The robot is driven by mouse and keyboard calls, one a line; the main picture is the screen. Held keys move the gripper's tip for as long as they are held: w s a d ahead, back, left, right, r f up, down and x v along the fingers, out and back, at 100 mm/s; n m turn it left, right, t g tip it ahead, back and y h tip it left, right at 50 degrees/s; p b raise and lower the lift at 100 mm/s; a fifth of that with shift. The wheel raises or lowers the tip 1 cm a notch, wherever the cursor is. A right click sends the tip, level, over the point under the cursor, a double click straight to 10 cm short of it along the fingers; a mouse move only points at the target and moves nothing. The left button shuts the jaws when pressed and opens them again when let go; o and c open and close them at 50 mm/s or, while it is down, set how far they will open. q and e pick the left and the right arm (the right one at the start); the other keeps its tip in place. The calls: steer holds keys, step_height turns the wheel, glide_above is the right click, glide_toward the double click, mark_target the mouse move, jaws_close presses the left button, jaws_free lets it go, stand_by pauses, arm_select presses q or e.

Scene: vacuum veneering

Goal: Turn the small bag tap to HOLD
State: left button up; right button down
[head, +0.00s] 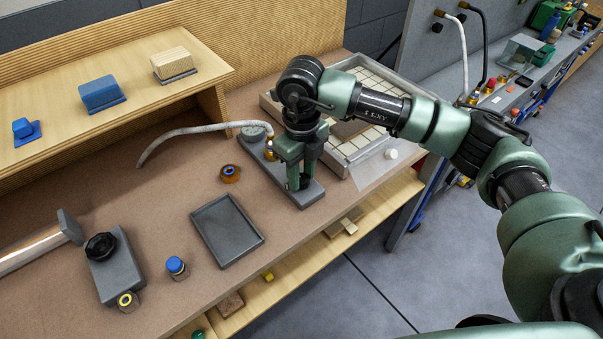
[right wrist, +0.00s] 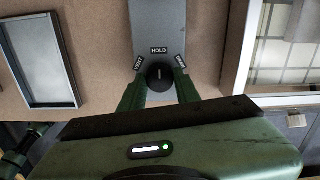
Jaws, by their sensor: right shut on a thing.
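The small bag tap is a black round knob (right wrist: 159,77) on a grey base plate (right wrist: 158,22), with labels VENT at left, HOLD in the middle and a third at right, hard to read. The knob's white mark stands upright, in line with HOLD. My right gripper (right wrist: 160,90) is shut on the knob, one green finger on each side. In the head view my right gripper (head: 299,182) reaches down onto the near end of the grey base (head: 311,196) and partly hides the knob. My left gripper is not in view.
A grey tray (head: 227,233) lies left of the tap base. A white hose (head: 190,129) runs left from the base's far end. An amber roll (head: 230,174) and blue-capped jar (head: 176,267) stand on the bench. A framed tiled bed (head: 372,148) is close at right.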

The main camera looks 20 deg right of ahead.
mark_target(302, 178)
steer(key=shift+w+r, duration=0.1)
steer(key=c, duration=1)
jaws_free()
step_height(302, 178, up, 8)
steer(key=shift+f+b, duration=0.15)
steer(key=shift+b, duration=0.6)
